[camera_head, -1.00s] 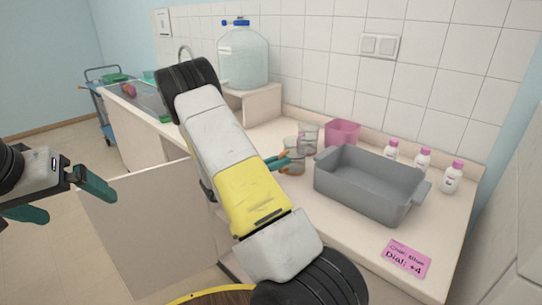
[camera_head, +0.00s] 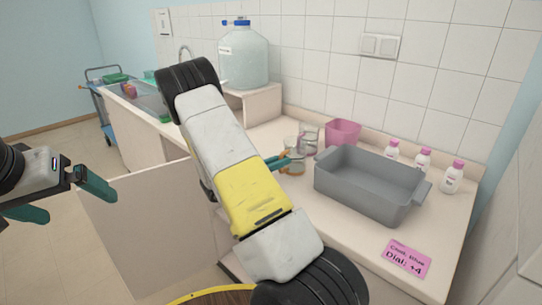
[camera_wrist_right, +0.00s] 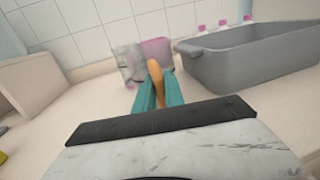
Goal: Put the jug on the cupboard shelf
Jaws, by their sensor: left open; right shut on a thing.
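A clear glass jug (camera_head: 293,157) is on the counter, partly hidden by my right arm. My right gripper (camera_head: 279,162) is shut on its orange handle. The right wrist view shows the orange handle (camera_wrist_right: 155,82) between the teal fingers (camera_wrist_right: 157,95), with the clear glass (camera_wrist_right: 127,66) just beyond. I cannot tell whether the jug touches the counter. A cupboard door (camera_head: 150,225) stands open below the counter; the shelf is hidden. My left gripper (camera_head: 60,200) is open and empty at the far left, away from the counter.
Another clear glass vessel (camera_head: 309,137) and a pink container (camera_head: 342,132) stand close behind the jug. A grey tub (camera_head: 368,190) is to the right, with several white bottles (camera_head: 451,178) behind it. A large water bottle (camera_head: 243,55) stands on a raised box (camera_head: 255,102).

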